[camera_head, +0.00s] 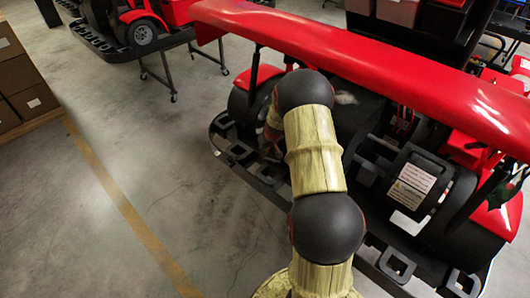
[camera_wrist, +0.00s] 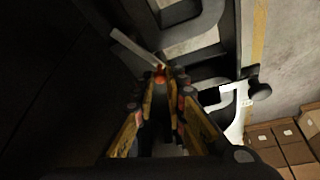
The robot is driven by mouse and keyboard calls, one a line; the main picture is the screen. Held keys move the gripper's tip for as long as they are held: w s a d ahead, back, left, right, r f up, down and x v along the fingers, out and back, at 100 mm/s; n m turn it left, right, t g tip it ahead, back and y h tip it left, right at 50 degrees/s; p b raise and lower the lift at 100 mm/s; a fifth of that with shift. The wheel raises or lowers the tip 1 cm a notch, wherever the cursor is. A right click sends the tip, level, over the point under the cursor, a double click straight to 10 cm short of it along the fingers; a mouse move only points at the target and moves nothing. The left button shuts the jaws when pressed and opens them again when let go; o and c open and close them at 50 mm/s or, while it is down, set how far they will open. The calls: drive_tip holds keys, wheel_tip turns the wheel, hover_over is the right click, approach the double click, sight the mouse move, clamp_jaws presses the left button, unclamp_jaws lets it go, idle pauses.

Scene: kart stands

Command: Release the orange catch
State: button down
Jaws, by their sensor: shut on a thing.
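A small orange catch (camera_wrist: 160,71) shows in the wrist view between the tips of my gripper (camera_wrist: 161,82). The gripper's two yellow and dark fingers are closed in on it, and only a little of the orange shows. A thin pale bar lies just beyond the fingertips. In the head view my arm reaches to the left end of the red and black kart (camera_head: 400,90). The catch cannot be made out there, and my gripper is mostly hidden behind the arm.
The kart's black bumper frame (camera_wrist: 190,58) is close around the gripper. Brown boxes (camera_head: 22,78) stand at the left, and boxes (camera_wrist: 285,142) show at lower right in the wrist view. Another red kart (camera_head: 140,25) stands behind. The concrete floor at left is clear.

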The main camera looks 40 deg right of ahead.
drive_tip(key=shift+r+p, duration=0.1)
drive_tip(key=shift+p, duration=0.2)
drive_tip(key=shift+w+d+r+m+p, duration=0.15)
drive_tip(key=shift+m+p, duration=0.35)
drive_tip(key=shift+p, duration=0.3)
drive_tip(key=shift+w+d+m+h+p, duration=0.15)
drive_tip(key=shift+m+h+p, duration=0.15)
drive_tip(key=shift+p, duration=0.25)
drive_tip(key=shift+f, duration=0.2)
drive_tip(key=c, duration=1.8)
unclamp_jaws()
drive_tip(key=v, duration=1.2)
drive_tip(key=shift+w, duration=0.15)
